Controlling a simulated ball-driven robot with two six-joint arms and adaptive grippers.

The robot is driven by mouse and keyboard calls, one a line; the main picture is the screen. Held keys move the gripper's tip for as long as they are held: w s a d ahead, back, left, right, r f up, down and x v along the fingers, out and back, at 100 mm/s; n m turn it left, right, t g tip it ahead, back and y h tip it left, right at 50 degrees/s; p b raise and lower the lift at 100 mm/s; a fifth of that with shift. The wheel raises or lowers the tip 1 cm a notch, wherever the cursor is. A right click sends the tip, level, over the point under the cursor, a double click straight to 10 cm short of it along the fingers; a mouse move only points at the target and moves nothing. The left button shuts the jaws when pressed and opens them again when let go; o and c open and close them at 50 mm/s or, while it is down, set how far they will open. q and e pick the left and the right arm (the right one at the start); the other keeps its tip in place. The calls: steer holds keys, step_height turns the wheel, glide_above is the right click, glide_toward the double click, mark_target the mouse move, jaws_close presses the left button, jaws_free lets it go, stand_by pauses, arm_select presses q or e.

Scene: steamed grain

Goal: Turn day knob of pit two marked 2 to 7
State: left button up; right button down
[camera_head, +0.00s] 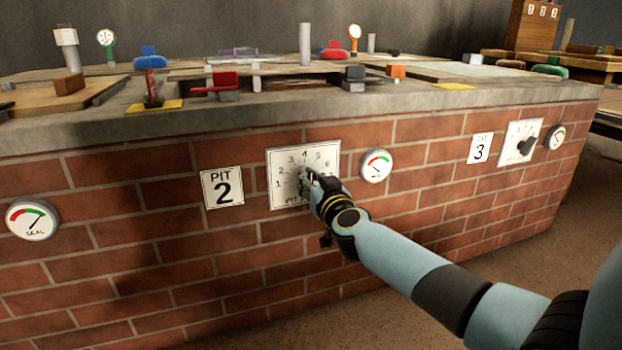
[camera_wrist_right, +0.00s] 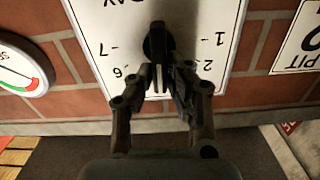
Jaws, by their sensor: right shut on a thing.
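The day dial plate of pit two (camera_head: 276,197) is a white square on the brick wall, right of the sign PIT 2 (camera_head: 222,187). Numbers run in an arc over its knob. In the wrist view the plate (camera_wrist_right: 100,20) appears upside down, with 7 and 6 at left and 1 and 2 at right. The black knob (camera_wrist_right: 157,40) is at its centre. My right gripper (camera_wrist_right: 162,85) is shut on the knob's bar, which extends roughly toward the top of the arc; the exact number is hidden. The right gripper (camera_head: 308,180) covers the knob in the head view. My left gripper is out of view.
A seal gauge (camera_head: 376,165) is close right of the dial; another gauge (camera_head: 32,219) is at far left. The pit three sign (camera_head: 480,148) and its dial (camera_head: 521,142) are further right. The stone ledge (camera_head: 240,122) above carries several small objects.

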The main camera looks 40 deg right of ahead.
steer(key=shift+d+m, duration=0.1)
steer(key=shift+m, duration=0.5)
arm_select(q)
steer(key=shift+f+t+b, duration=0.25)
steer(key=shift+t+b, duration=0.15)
arm_select(e)
steer(key=shift+s+d+f+m, duration=0.1)
steer(key=shift+d+f+m, duration=0.3)
steer(key=shift+m, duration=2.25)
steer(key=shift+s+d+f+m, duration=0.2)
steer(key=shift+f+m, duration=0.25)
steer(key=shift+m, duration=2.25)
steer(key=shift+s+d+f+m, duration=0.1)
steer(key=shift+d+f+m, duration=0.3)
steer(key=shift+m, duration=2.25)
steer(key=c, duration=1.3)
jaws_free()
steer(key=shift+w, duration=0.1)
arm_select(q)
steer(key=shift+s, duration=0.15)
arm_select(e)
steer(key=v, duration=1.2)
